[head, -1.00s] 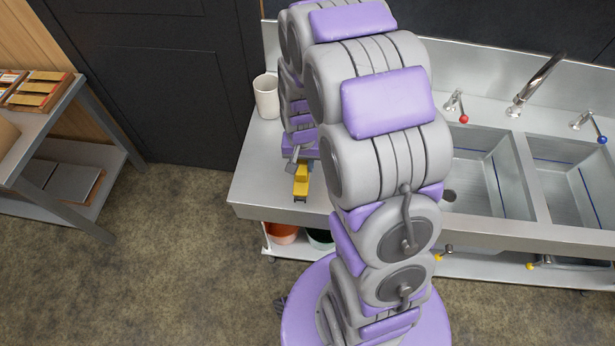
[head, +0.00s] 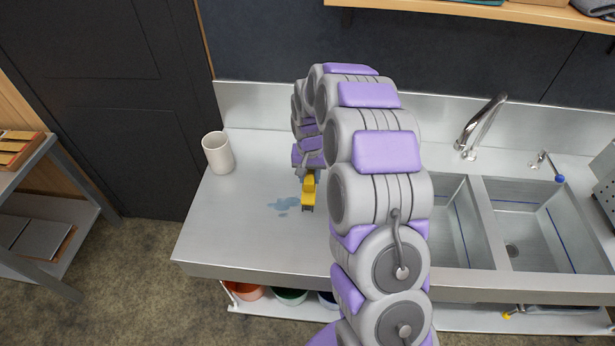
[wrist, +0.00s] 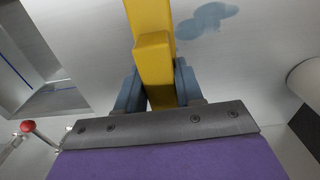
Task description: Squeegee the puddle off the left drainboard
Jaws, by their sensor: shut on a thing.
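The left drainboard (head: 240,235) is a flat steel surface to the left of the sinks. A bluish puddle (head: 285,205) lies on it near the middle; it also shows in the wrist view (wrist: 207,19). My gripper (head: 308,176) is over the drainboard, just right of the puddle. It is shut on the yellow squeegee (head: 308,193), whose handle (wrist: 153,60) sits between the blue-grey fingers in the wrist view. The squeegee's far end is out of the wrist view, and I cannot tell whether it touches the steel.
A white cup (head: 218,153) stands at the drainboard's back left. Two sink basins (head: 540,230) with a faucet (head: 480,128) are on the right. A backsplash (head: 260,105) runs behind. Coloured buckets (head: 290,296) sit below. The drainboard's left part is clear.

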